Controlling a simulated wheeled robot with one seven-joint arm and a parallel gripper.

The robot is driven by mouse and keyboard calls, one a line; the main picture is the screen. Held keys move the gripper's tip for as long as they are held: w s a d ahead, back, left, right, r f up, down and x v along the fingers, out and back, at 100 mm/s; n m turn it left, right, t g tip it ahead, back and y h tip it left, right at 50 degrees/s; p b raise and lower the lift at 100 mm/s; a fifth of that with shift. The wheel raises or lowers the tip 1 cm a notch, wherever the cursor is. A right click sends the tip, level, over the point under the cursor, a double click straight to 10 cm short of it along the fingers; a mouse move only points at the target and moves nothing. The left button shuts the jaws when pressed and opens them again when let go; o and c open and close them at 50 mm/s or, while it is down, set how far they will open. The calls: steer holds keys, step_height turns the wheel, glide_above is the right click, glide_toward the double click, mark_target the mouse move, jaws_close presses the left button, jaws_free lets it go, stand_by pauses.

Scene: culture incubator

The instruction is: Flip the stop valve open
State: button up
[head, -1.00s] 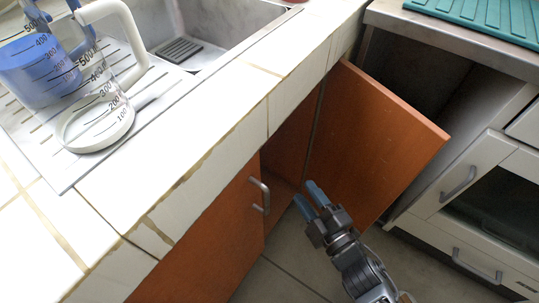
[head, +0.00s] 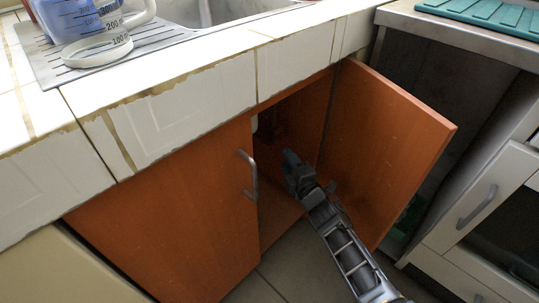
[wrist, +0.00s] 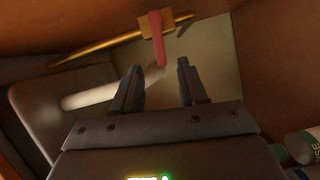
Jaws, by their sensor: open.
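The stop valve shows in the wrist view as a brass body (wrist: 182,22) on a thin brass pipe (wrist: 110,46), with a red lever handle (wrist: 157,36) pointing toward the gap between my fingers. My gripper (wrist: 162,75) is open, and its fingertips lie either side of the lever's lower end in the picture; I cannot tell whether they touch it. In the head view my gripper (head: 292,160) is inside the open cabinet under the sink, and the valve is hidden there.
The open orange cabinet door (head: 385,140) stands right of my arm. The closed left door (head: 170,220) has a metal handle (head: 250,175). A pale pipe (wrist: 95,95) runs behind my fingers. Bottles (wrist: 300,145) stand at the lower right in the wrist view.

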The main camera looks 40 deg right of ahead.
mark_target(277, 147)
steer(key=b+x, duration=0.2)
steer(key=x, duration=0.5)
steer(key=shift+w, duration=0.1)
jaws_close()
stand_by(0.6)
